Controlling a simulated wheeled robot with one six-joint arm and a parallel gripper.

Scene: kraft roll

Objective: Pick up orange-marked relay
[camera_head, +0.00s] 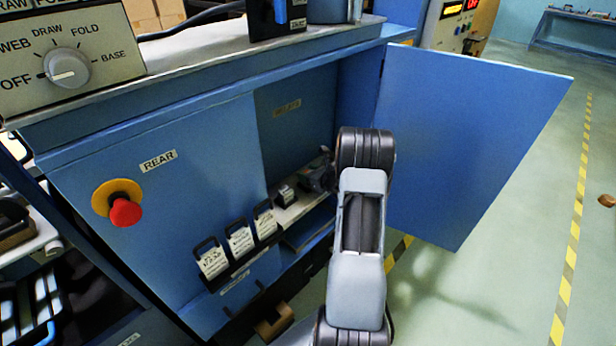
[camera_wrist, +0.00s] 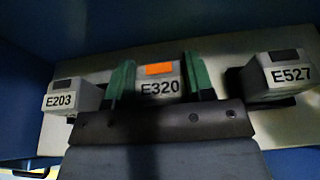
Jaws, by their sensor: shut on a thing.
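The orange-marked relay (camera_wrist: 160,83) is a grey block labelled E320 with an orange patch on top. It shows in the middle of the wrist view, between the two green fingers of my gripper (camera_wrist: 161,82). The fingers are shut on its sides. I cannot tell whether it is seated or lifted from the pale panel behind it. In the head view my arm reaches into the open blue cabinet, and my gripper (camera_head: 318,178) is mostly hidden behind the arm; the relay cannot be made out there.
Grey relay E203 (camera_wrist: 70,97) stands left and relay E527 (camera_wrist: 282,75) right, both dark-marked. The blue cabinet door (camera_head: 465,140) stands open at right. Several white tags with black handles (camera_head: 239,240) hang on the cabinet front. A red button (camera_head: 125,212) sticks out at left.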

